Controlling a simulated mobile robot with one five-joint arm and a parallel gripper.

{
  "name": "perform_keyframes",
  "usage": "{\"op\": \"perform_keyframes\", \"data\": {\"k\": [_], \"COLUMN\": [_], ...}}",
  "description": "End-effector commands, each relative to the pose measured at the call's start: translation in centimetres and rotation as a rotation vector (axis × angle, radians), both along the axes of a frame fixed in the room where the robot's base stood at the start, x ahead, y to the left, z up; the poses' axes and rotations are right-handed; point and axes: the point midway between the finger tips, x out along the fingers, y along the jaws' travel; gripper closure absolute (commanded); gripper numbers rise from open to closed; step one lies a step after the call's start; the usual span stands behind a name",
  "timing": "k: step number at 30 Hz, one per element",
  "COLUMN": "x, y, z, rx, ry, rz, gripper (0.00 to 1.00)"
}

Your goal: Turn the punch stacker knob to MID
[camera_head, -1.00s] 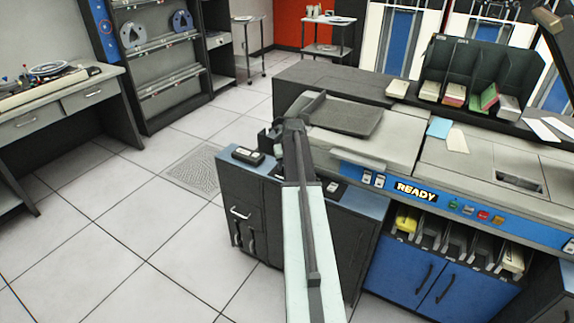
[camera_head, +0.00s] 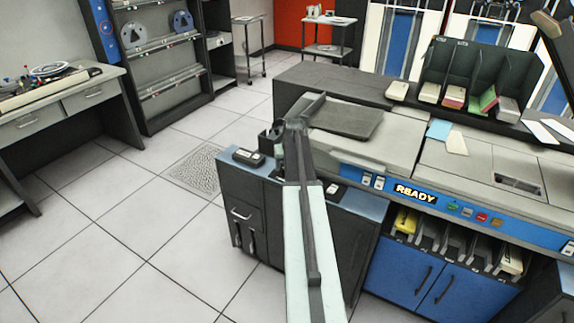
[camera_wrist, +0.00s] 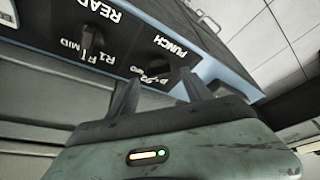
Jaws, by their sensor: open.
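In the wrist view, the punch stacker knob (camera_wrist: 180,74) is a small dark knob below the white PUNCH lettering, on a dark panel with a blue edge. Its scale marks beside it are small and partly hidden, so I cannot tell its setting. My gripper (camera_wrist: 160,84) is open, its two dark fingers pointing at the panel around the knob area. The right finger is close to the knob; I cannot tell if they touch. In the head view, my gripper (camera_head: 272,136) is mostly hidden behind my arm, near the machine's left end.
The READ knob (camera_wrist: 93,42) sits left of the punch knob, with R1 and MID marks near it. The machine's READY sign (camera_head: 416,193) is lit. Open floor lies to the left.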

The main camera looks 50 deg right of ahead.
Motion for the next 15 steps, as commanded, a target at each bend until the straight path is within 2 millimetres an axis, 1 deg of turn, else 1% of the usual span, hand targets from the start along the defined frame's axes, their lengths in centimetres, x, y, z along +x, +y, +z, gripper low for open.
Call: {"op": "perform_keyframes", "data": {"k": [1, 7, 10, 15], "x": [-0.3, -1.6, -1.9, -2.0], "y": [0.2, 1.0, 1.2, 1.3], "z": [1.6, 5.2, 6.1, 5.9], "rx": [0.000, 0.000, 0.000, 0.000], "ry": [0.000, 0.000, 0.000, 0.000], "rz": [0.000, 0.000, 0.000, 0.000], "gripper": [0.42, 0.42, 0.42, 0.42]}}
